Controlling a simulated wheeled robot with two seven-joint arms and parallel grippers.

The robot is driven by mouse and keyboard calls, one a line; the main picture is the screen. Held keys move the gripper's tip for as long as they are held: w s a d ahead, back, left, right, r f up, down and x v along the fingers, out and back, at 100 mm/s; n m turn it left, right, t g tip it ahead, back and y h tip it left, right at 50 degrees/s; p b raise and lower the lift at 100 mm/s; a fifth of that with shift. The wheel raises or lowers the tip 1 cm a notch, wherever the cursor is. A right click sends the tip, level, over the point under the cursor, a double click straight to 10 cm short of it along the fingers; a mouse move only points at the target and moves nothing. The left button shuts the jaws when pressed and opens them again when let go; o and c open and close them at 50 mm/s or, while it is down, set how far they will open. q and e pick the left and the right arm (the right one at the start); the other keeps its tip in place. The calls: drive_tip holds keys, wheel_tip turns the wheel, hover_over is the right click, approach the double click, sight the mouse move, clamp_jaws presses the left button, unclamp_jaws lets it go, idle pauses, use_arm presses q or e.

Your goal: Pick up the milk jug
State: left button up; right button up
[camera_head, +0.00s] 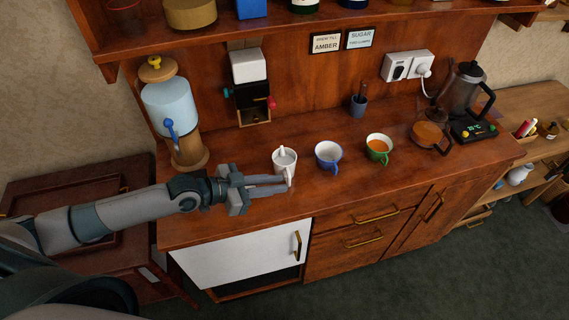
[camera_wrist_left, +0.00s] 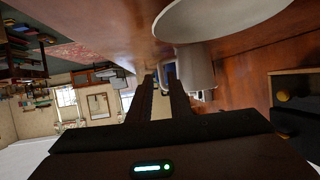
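The white milk jug (camera_head: 281,165) stands upright on the wooden counter, at the left end of a row with two cups. Its handle faces the front. My left gripper (camera_head: 287,183) reaches in from the left, low over the counter, with its fingertips at the handle. A narrow gap shows between the fingers, which look open; whether they touch the handle is unclear. In the left wrist view the jug (camera_wrist_left: 196,67) appears large and pale just beyond the fingertips (camera_wrist_left: 166,78), slightly to the right. My right gripper is not in view.
A blue cup (camera_head: 328,155) and a green cup (camera_head: 378,148) stand right of the jug. A water dispenser (camera_head: 170,105) is behind my arm. A kettle (camera_head: 462,90) stands at the right. The counter's front edge is close below my gripper.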

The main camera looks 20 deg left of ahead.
sight(289, 179)
use_arm(q)
drive_tip(key=shift+w+d+r, duration=0.1)
drive_tip(key=shift+w+d, duration=0.15)
drive_tip(key=shift+w, duration=0.05)
drive_tip(key=p+x, duration=0.2)
drive_tip(key=x, duration=0.1)
drive_tip(key=shift+w, duration=0.1)
drive_tip(key=shift+w+d+f, duration=0.3)
drive_tip(key=shift+w+d, duration=0.05)
clamp_jaws()
